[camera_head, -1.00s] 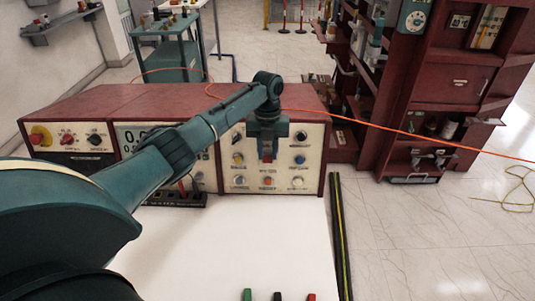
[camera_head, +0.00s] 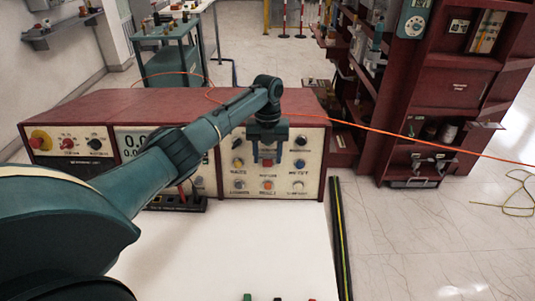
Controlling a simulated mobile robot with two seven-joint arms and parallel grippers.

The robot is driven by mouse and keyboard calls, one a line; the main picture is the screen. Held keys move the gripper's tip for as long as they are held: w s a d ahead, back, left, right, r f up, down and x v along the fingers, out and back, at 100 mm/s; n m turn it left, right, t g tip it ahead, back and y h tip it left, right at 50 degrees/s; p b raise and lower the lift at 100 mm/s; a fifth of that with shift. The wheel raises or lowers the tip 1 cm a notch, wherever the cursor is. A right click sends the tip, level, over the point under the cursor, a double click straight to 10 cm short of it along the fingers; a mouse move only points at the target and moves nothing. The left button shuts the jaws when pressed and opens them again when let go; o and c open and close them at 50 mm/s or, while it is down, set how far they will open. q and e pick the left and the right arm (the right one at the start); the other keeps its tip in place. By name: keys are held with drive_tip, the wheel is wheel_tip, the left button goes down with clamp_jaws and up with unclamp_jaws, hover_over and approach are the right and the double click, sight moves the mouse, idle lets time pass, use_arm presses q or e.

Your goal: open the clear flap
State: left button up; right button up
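The control box's right panel (camera_head: 318,170) is pale with several coloured knobs and buttons. My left gripper (camera_head: 267,160) hangs in front of its upper middle, pointing down, with its two fingers apart and nothing seen between them. A small reddish part of the panel shows between the fingertips. I cannot make out the clear flap; it may be hidden by the gripper or too small to see. Whether the fingers touch the panel cannot be told. My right gripper is out of view.
The dark red control box (camera_head: 110,105) stands at the back of a white tabletop (camera_head: 230,240), with a red emergency button (camera_head: 40,140) at its left end. Green, black and red pieces sit at the front edge. An orange cable (camera_head: 400,136) crosses behind. A dark red shelf stands right.

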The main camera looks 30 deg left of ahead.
use_arm(q)
wheel_tip(320, 180, up, 13)
drive_tip(key=w+b, duration=0.1)
drive_tip(key=b, duration=0.1)
drive_tip(key=shift+w+a, duration=0.15)
drive_tip(key=shift+a, duration=0.25)
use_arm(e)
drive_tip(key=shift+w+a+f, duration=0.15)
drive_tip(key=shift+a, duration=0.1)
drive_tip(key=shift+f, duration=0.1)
